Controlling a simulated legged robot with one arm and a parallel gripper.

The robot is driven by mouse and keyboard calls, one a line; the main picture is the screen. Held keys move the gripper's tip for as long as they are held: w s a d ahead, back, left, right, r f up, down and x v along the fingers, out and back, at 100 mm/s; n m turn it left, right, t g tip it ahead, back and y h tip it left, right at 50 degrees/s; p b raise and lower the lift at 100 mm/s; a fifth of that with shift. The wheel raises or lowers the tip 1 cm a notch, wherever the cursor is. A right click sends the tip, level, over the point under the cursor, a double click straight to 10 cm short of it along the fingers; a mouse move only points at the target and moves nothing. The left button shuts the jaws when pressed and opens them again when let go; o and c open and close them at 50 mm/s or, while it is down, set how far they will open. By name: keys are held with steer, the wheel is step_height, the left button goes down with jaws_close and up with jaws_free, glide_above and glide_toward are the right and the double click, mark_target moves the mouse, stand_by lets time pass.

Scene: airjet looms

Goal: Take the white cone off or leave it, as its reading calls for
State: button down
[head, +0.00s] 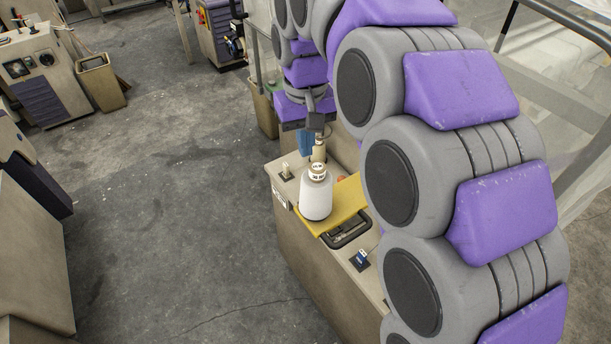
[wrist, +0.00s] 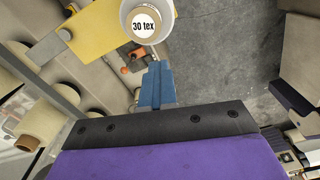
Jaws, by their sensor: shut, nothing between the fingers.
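The white cone (head: 316,197) stands upright on a yellow plate (head: 347,203) on top of a beige machine cabinet. In the wrist view the cone (wrist: 126,17) is at the top edge, partly cut off, and the round label (wrist: 143,26) on its top end reads "30 tex". My gripper (head: 305,153) hangs just behind the cone in the head view, its blue fingers together and empty. In the wrist view my gripper (wrist: 157,66) points up toward the cone, with a visible gap between them.
A dark recessed handle (head: 348,229) and a blue switch (head: 361,258) lie on the cabinet top. A small orange part (wrist: 125,70) is close to my fingers. Tan cones (wrist: 40,122) sit at left in the wrist view. Open grey floor (head: 170,170) lies left of the cabinet.

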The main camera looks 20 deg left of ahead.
steer(key=shift+d+r, duration=0.25)
steer(key=shift+r, duration=0.2)
steer(key=c, duration=1.7)
jaws_free()
steer(key=shift+a, duration=0.2)
steer(key=shift+c, duration=0.2)
steer(key=o, duration=0.3)
steer(key=shift+d, duration=0.2)
steer(key=shift+o, duration=0.3)
steer(key=shift+d+r, duration=0.1)
steer(key=shift+d, duration=0.5)
step_height(320, 180, up, 12)
steer(key=p, duration=0.6)
steer(key=shift+a, duration=0.3)
